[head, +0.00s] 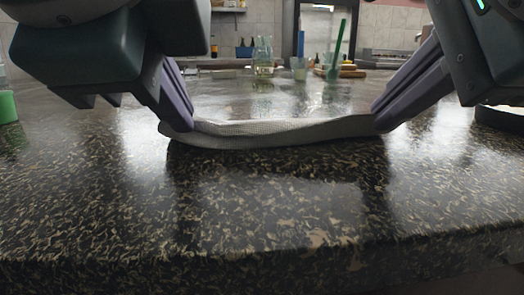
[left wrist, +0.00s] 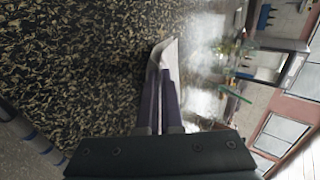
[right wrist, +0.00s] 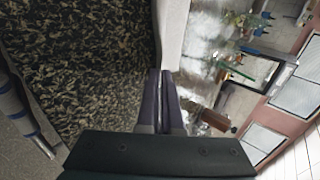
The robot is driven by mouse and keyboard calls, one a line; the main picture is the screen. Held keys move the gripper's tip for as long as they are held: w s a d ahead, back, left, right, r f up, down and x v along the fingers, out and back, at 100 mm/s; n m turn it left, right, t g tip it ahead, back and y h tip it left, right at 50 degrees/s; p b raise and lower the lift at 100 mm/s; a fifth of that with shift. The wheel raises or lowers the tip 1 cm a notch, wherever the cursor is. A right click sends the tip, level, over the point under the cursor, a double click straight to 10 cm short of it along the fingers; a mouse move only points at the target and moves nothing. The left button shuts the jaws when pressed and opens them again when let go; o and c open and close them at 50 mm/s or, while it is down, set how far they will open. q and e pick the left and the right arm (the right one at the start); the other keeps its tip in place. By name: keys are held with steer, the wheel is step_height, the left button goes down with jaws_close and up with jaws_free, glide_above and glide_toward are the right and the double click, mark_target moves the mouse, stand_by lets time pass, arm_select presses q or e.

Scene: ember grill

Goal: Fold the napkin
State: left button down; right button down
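A white napkin (head: 280,132) lies along the dark speckled counter in the head view, seen nearly edge-on, with a raised far edge stretched between my two grippers. My left gripper (head: 180,128) is at its left end, with the fingers close together on the cloth. The left wrist view shows the napkin (left wrist: 163,55) at the tips of the closed-together fingers (left wrist: 160,80). My right gripper (head: 380,122) is at the right end. In the right wrist view the napkin (right wrist: 172,35) runs from between its closed-together fingers (right wrist: 160,75). How the layers lie is hidden by the low angle.
The speckled counter (head: 280,220) is clear in front of the napkin. Behind it stand a glass jar (head: 263,62), a small cup (head: 299,68) and a green utensil (head: 338,50). A green object (head: 7,106) is at the left edge and a dark tray (head: 500,118) at the right.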

arm_select(q)
steer(key=shift+s+f+t, duration=0.25)
steer(key=shift+f+t, duration=0.05)
arm_select(e)
steer(key=shift+s+f+t, duration=0.25)
steer(key=shift+t, duration=0.05)
arm_select(q)
steer(key=c, duration=1.5)
jaws_free()
arm_select(e)
steer(key=c, duration=1.5)
jaws_free()
